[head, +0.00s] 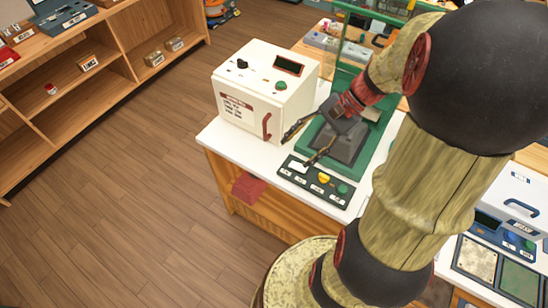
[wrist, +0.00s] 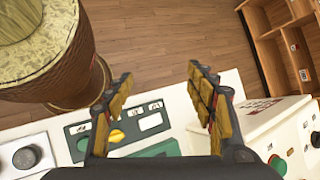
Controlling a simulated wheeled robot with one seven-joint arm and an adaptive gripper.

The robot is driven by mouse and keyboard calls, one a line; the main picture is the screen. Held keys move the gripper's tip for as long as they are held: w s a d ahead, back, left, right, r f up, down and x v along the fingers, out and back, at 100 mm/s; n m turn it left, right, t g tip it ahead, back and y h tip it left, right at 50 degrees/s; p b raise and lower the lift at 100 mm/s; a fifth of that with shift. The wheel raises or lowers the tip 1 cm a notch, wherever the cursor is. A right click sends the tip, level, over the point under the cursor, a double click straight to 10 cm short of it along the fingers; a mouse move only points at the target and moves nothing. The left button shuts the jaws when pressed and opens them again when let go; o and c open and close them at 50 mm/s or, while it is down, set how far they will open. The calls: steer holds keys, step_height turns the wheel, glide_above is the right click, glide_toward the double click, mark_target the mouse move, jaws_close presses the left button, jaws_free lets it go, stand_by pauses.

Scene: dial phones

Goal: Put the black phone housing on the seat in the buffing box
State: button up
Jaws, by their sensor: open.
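My gripper (head: 306,145) is open, its two fingers spread above the white counter between a white box and a green-framed machine. In the wrist view the gripper (wrist: 160,90) has nothing between its fingers. I cannot pick out the black phone housing for sure in either view. The white box (head: 252,108) has a closed front door with a red handle and a label too small to read. The green-framed machine (head: 372,138) has a dark grey block (head: 350,148) on its base, partly hidden by my gripper. I cannot tell which is the buffing box; no seat inside a box shows.
A control panel (head: 316,184) with yellow and green buttons lies at the counter's front edge. A red piece (head: 249,187) juts from the counter's front. A blue-and-white case (head: 506,205) stands at right. Wooden shelves (head: 110,55) stand at left, with open floor (head: 150,180) between.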

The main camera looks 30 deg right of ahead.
steer(key=s+a+r+n+t+h, duration=0.3)
steer(key=s+a+r+n+h, duration=0.2)
steer(key=n, duration=0.9)
steer(key=a+r+h, duration=0.3)
steer(key=a+r, duration=0.2)
steer(key=a, duration=0.1)
steer(key=shift+s+a+t, duration=0.25)
steer(key=shift+a+t, duration=0.1)
steer(key=shift+t, duration=0.05)
